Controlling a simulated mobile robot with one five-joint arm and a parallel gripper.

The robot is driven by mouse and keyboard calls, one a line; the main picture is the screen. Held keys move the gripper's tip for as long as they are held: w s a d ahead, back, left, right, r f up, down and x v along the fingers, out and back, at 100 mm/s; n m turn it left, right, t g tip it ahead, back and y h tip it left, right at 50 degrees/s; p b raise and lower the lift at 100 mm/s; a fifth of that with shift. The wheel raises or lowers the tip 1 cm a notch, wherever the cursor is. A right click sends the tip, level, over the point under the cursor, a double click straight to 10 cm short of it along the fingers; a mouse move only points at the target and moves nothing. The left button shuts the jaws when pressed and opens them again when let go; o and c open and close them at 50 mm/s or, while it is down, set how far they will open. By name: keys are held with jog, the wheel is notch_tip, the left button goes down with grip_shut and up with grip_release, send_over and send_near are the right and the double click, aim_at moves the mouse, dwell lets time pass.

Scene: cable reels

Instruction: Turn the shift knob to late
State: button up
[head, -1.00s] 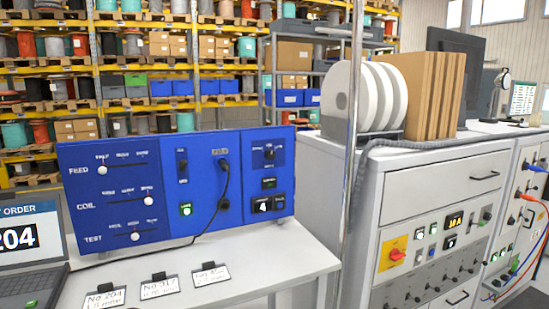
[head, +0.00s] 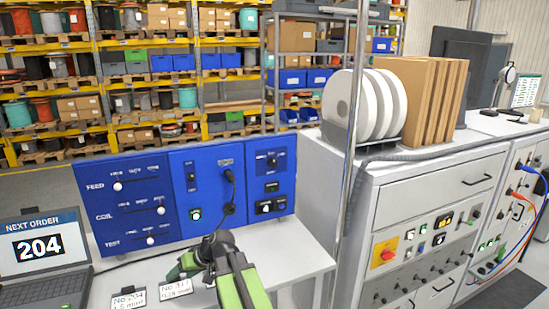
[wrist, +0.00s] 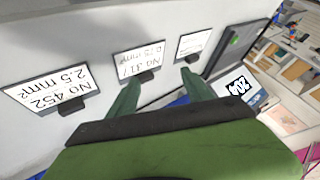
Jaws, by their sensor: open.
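A blue control panel (head: 143,208) stands at the back of the white bench. On its right section is a small dark rotary knob (head: 272,161) with tiny labels around it. The labels are too small to read, so I cannot tell whether this is the shift knob or where it points. My gripper (head: 186,266) is low in front of the panel, over the bench and apart from the knob. In the wrist view my gripper (wrist: 161,76) has two dark green fingers, spread and empty, above the label cards.
Label cards (head: 128,301) lie along the bench. A laptop (head: 42,262) showing order 204 stands at the left. A black cable (head: 230,190) hangs on the panel. A metal post (head: 347,160) and a grey cabinet (head: 440,195) with reels stand to the right.

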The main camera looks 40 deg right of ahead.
jog(key=w+d+r+m+t+p, duration=0.1)
jog(key=d+r+m+t, duration=0.15)
jog(key=d+r, duration=0.55)
jog(key=m+t+h+p, duration=0.3)
jog(key=m+t+h, duration=0.4)
jog(key=h, duration=0.4)
send_near(274, 164)
jog(key=x, duration=0.9)
jog(key=shift+s+d+r, duration=0.1)
grip_shut()
jog(key=shift+y, duration=0.4)
